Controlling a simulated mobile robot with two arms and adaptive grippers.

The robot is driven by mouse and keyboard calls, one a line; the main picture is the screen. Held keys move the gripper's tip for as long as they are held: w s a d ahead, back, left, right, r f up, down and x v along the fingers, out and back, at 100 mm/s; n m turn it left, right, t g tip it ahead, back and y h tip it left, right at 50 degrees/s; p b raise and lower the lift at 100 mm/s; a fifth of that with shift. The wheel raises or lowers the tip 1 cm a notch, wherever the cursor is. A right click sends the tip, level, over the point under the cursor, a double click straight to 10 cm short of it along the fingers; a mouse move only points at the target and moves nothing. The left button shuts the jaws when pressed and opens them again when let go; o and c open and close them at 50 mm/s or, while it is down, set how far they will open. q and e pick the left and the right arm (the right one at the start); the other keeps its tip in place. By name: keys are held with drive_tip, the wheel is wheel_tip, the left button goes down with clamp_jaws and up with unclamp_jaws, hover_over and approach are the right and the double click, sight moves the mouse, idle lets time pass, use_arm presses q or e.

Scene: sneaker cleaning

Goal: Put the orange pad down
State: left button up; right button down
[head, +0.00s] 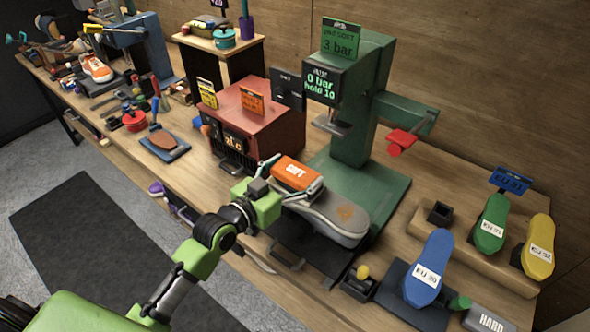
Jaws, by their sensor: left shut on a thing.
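The orange pad (297,171), marked SOFT and with a grey lower part, is just above the back end of a grey sole-shaped piece (338,217). I cannot tell whether the pad touches it. My left gripper (289,189), green with dark fingers, comes in from the left and is shut on the pad at its near side. The fingertips are partly hidden by the pad. The grey piece lies over a dark tray (296,243) in front of the green press (357,135). My right gripper is not in view.
A red box oven (262,122) stands left of the press, whose red-handled arm (402,138) juts right. Blue (428,268), green (490,225) and yellow (538,248) sole shapes stand at the right. A grey HARD pad (488,322) lies at the lower right. Tools crowd the left bench.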

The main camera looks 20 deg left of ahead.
use_arm(q)
drive_tip(key=o, duration=1.1)
drive_tip(key=shift+o, duration=0.2)
drive_tip(key=shift+s, duration=0.25)
drive_tip(key=b+v, duration=0.2)
drive_tip(key=v, duration=0.9)
drive_tip(key=shift+s+b, duration=0.25)
drive_tip(key=shift+b, duration=0.1)
drive_tip(key=shift+a+r, duration=0.1)
